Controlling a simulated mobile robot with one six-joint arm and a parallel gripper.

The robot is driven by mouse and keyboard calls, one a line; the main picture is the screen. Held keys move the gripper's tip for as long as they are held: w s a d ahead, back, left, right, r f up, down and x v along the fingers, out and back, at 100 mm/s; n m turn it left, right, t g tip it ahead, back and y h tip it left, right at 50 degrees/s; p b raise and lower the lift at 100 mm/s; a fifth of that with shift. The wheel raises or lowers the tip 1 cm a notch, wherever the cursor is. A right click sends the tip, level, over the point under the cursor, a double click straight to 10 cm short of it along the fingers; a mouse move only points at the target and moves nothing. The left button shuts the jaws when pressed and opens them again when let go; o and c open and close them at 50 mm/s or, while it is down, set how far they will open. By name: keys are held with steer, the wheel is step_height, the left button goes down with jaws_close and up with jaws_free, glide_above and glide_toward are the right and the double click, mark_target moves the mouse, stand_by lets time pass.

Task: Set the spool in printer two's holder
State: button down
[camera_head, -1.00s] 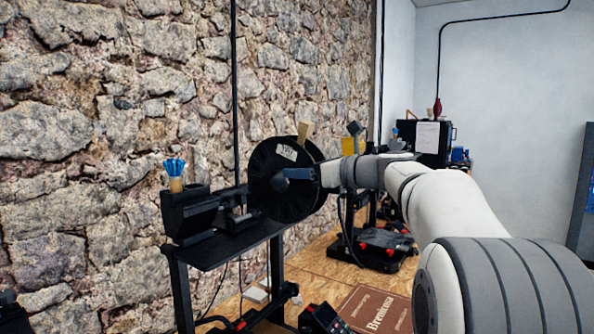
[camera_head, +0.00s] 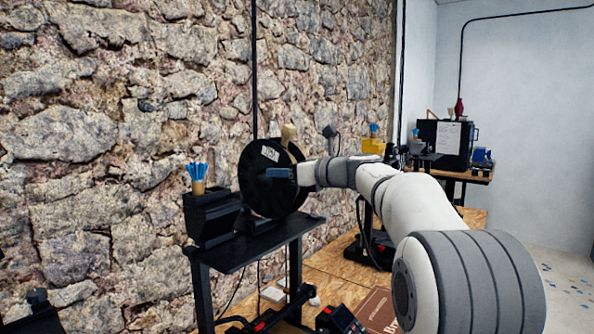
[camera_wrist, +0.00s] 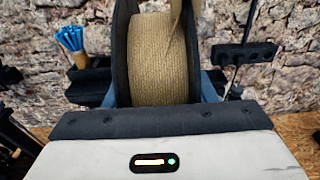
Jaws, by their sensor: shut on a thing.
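A black spool (camera_head: 262,190) wound with tan filament stands upright on edge, at the wall side of a black printer's top shelf (camera_head: 252,252). My gripper (camera_head: 284,173) is shut on the spool, reaching in from the right. In the wrist view the tan winding (camera_wrist: 160,60) sits between two black flanges, with my blue fingers (camera_wrist: 160,88) at its sides. The spool's lower edge overlaps the shelf in the head view; I cannot tell whether it touches.
A black box (camera_head: 211,217) with a cup of blue sticks (camera_head: 197,178) stands at the shelf's left end. The stone wall (camera_head: 90,200) is close behind. Farther right are a yellow box (camera_head: 374,146) and a black printer (camera_head: 444,140) with a paper sheet.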

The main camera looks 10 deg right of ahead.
mark_target(258, 178)
steer(key=p+x, duration=0.1)
steer(key=x, duration=0.5)
steer(key=p+x, duration=0.1)
steer(key=x, duration=0.2)
steer(key=shift+a+r+p, duration=0.1)
steer(key=shift+r+p, duration=0.2)
steer(key=shift+r, duration=0.15)
steer(key=shift+w+a+f+b, duration=0.1)
steer(key=shift+w+f+b, duration=0.05)
steer(key=shift+f+b, duration=0.95)
steer(key=shift+f, duration=0.35)
steer(key=c, duration=0.7)
jaws_free()
steer(key=shift+c, duration=0.2)
steer(key=shift+o, duration=1.1)
steer(key=shift+f, duration=0.2)
steer(key=shift+b+v, duration=0.95)
steer(key=shift+v, duration=3.1)
steer(key=shift+r, duration=0.15)
